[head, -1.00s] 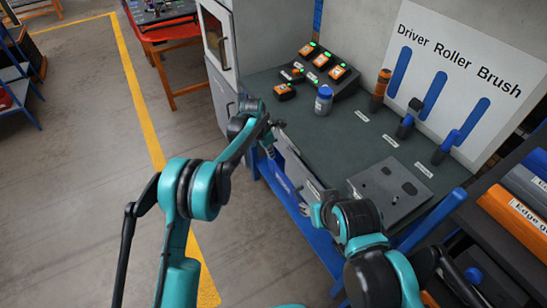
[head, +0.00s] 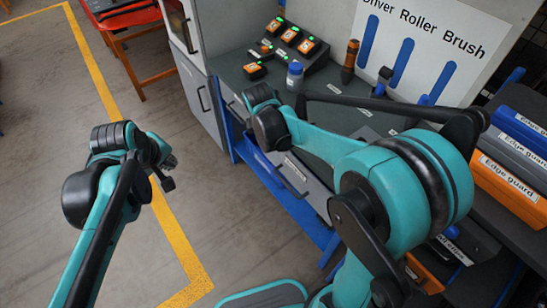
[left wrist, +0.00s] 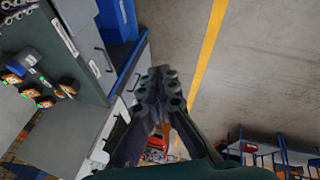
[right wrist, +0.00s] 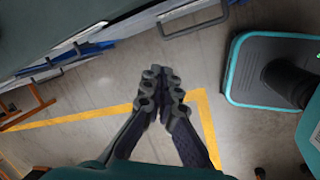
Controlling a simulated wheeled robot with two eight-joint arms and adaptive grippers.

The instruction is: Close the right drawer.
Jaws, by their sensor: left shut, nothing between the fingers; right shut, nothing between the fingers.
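A grey drawer front (head: 283,172) with a handle and a white label shows under the bench top in the head view. The right drawer is mostly behind my right arm there, so how far it stands out is unclear. In the right wrist view a grey drawer edge with a bar handle (right wrist: 195,27) sits at the top, the handle over bare floor. My right gripper (right wrist: 163,78) is shut and empty, below that handle in the picture. My left gripper (head: 167,177) is shut and empty over the floor left of the bench; it also shows in the left wrist view (left wrist: 160,80).
The green bench top (head: 235,75) carries orange-labelled devices and a blue-capped bottle (head: 295,76). A blue beam (head: 290,205) runs below the drawers. Edge guard boxes (head: 508,185) stand at the right. The floor (head: 60,120) left of the bench is open.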

